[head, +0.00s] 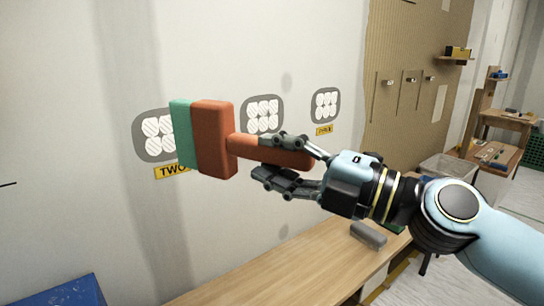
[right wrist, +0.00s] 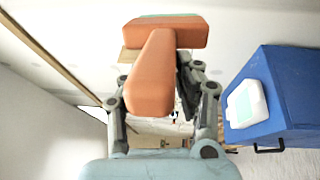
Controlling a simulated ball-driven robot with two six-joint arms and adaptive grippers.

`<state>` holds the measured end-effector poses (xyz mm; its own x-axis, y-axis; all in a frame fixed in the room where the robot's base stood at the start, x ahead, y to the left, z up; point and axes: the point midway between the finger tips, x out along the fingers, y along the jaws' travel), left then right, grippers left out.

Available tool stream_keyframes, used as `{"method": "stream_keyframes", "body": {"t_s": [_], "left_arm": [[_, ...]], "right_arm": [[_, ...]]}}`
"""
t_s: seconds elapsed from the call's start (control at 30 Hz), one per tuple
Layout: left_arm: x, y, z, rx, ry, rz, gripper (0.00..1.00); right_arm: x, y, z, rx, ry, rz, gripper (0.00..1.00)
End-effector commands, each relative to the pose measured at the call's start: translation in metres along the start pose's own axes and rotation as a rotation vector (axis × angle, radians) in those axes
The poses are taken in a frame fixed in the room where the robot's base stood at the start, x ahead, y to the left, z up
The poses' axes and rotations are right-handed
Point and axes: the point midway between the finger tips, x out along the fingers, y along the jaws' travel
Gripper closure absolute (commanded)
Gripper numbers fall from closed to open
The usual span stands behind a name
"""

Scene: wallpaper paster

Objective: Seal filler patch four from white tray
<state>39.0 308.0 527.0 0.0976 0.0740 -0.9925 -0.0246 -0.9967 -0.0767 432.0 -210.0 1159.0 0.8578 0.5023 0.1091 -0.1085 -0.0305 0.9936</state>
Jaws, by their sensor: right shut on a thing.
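My right gripper (head: 280,158) is shut on the handle of an orange tool (head: 214,140) with a green pad (head: 182,133). The tool is held up near the wall, its pad side to the left; I cannot tell whether it touches the wall. The right wrist view also shows the orange tool (right wrist: 153,75) between the fingers. Grey patches with white discs are on the wall: a left one (head: 148,148) labelled TWO, partly covered by the tool, a middle one (head: 262,115), and a right one (head: 326,104) with an unreadable label. My left gripper is out of view.
A wooden bench (head: 262,268) runs below the wall, with a grey block (head: 368,235) on it. A blue box (head: 75,293) is at lower left. In the right wrist view a white item (right wrist: 247,103) lies on a blue box (right wrist: 290,105). A corrugated board (head: 412,60) is at right.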

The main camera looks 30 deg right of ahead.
Motion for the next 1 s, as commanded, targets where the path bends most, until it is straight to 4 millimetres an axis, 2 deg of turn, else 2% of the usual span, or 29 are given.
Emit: {"method": "stream_keyframes", "body": {"t_s": [0.27,0.57,0.67,0.77,1.0], "left_arm": [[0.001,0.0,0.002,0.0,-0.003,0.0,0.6],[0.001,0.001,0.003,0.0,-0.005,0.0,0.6],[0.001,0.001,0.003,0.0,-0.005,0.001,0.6],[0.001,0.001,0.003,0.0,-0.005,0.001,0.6],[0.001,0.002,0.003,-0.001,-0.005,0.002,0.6]], "right_arm": [[-0.006,-0.003,0.007,-0.053,0.044,0.004,1.0],[0.018,0.037,0.011,-0.108,0.078,0.017,1.0],[0.032,0.064,0.012,-0.145,0.099,0.025,1.0],[0.048,0.102,0.013,-0.2,0.128,0.036,1.0],[0.077,0.216,0.009,-0.371,0.207,0.067,1.0]]}}
